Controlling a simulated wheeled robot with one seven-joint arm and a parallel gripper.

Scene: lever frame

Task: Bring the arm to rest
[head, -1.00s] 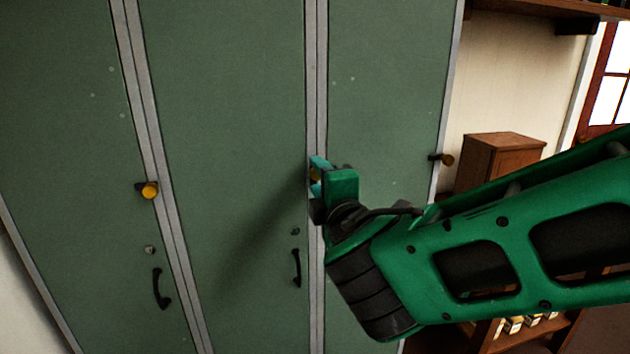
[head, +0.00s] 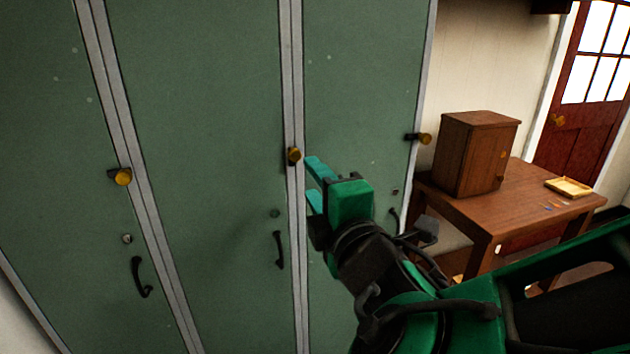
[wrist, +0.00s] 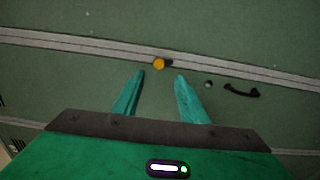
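My gripper (head: 310,180) is green with two teal fingers. In the head view it is in front of the green locker doors, just right of a yellow knob (head: 294,155) on the grey strip between two doors. In the wrist view the fingers (wrist: 157,78) stand apart with nothing between them. The knob (wrist: 160,64) shows just past the fingertips, apart from them. My green arm reaches in from the lower right.
Other yellow knobs sit on the left strip (head: 122,177) and right edge (head: 424,139) of the lockers. Black handles (head: 279,250) stick out below. At right, a wooden table (head: 455,205) holds a small cabinet (head: 475,152) and a yellow tray (head: 568,187).

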